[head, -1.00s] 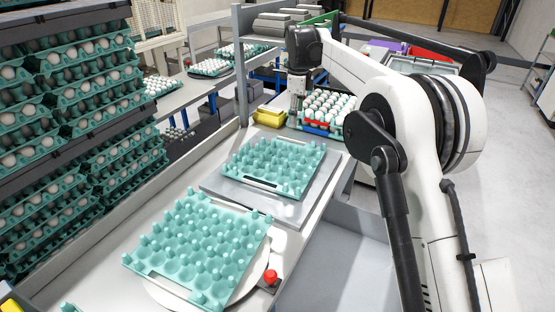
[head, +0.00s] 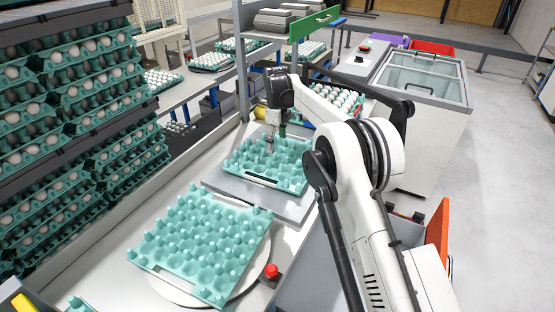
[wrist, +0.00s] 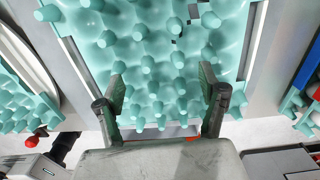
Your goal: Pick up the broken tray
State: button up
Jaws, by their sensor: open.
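An empty teal egg tray (head: 290,178) lies on a grey square platform (head: 228,187) in the middle of the bench. In the wrist view this tray (wrist: 150,65) has small dark and grey gaps near its top, which look like broken spots. My gripper (head: 270,146) points down over this tray. In the wrist view its two fingers (wrist: 165,92) are spread apart over the tray's near part with nothing between them. Whether the fingertips touch the tray cannot be told. A second empty teal tray (head: 200,240) lies nearer, on a round plate (head: 168,288), with no clear damage.
A red button (head: 271,271) stands beside the round plate. A tray of white eggs (head: 345,98) is behind my arm. Stacked egg trays (head: 80,110) fill the left side. A grey post (head: 241,75) rises behind the bench. A glass-topped cabinet (head: 425,85) stands at right.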

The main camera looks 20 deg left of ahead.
aim_at(277, 158)
jog(key=shift+w+d+f+p, duration=0.1)
jog(key=shift+f+p, duration=0.15)
jog(key=shift+f, duration=1.2)
jog(key=shift+w+f+p, duration=0.1)
jog(key=shift+f+p, duration=0.1)
jog(key=shift+f, duration=1.2)
jog(key=c, duration=1.6)
jog(key=shift+c, duration=0.2)
